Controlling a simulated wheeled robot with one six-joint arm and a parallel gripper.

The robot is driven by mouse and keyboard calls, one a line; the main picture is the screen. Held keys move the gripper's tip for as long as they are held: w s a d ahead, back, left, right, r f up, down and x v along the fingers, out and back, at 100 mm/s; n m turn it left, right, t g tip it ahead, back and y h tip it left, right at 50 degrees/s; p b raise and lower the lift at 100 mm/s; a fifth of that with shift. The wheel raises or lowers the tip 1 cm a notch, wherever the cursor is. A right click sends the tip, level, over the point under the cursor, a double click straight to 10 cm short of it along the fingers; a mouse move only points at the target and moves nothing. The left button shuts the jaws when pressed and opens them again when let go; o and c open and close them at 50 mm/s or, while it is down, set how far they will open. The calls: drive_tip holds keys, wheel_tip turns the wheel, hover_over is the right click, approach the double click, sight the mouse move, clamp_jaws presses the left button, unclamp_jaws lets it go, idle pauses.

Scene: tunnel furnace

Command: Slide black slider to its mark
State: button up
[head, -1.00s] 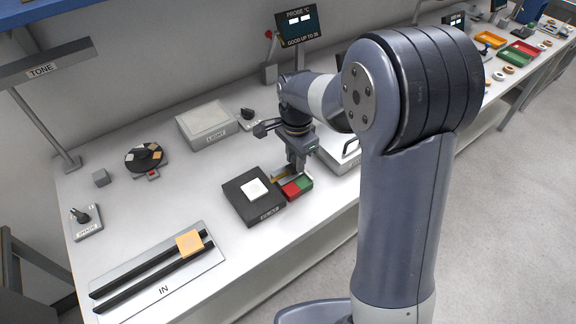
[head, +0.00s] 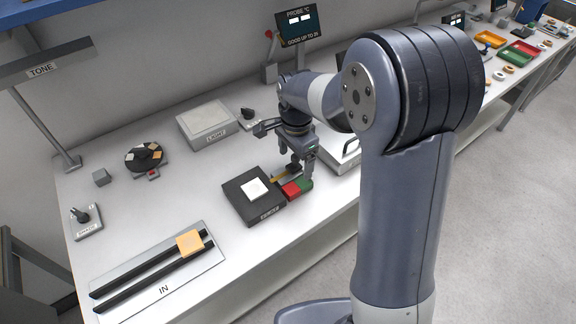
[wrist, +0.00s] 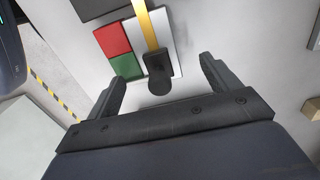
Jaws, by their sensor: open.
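The black slider (wrist: 158,74) is a dark knob on a yellow strip (wrist: 147,28) over a white plate, beside a red patch (wrist: 113,38) and a green patch (wrist: 126,66). My gripper (wrist: 161,70) is open, with one finger on each side of the slider and a visible gap to both. In the head view my gripper (head: 300,172) points down over the yellow strip (head: 284,177), close to the red patch (head: 291,190) and green patch (head: 304,184). I cannot clearly tell the slider from my fingers there.
A black box (head: 233,200) with a white square on top stands just left of the patches. A light box (head: 206,135) is behind, and a probe screen (head: 298,24) at the back. Two black rails (head: 140,278) with a tan block (head: 190,243) lie front left.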

drive_tip(key=shift+r+p, duration=2.9)
drive_tip(key=shift+r, duration=0.7)
drive_tip(key=shift+f, duration=0.1)
wheel_tip(320, 180, down, 7)
drive_tip(key=b, duration=0.6)
drive_tip(key=shift+f, duration=0.2)
drive_tip(key=shift+s+a+r, duration=0.2)
drive_tip(key=shift+s+a, duration=0.35)
drive_tip(key=shift+a, duration=0.2)
drive_tip(key=shift+w+d, duration=0.1)
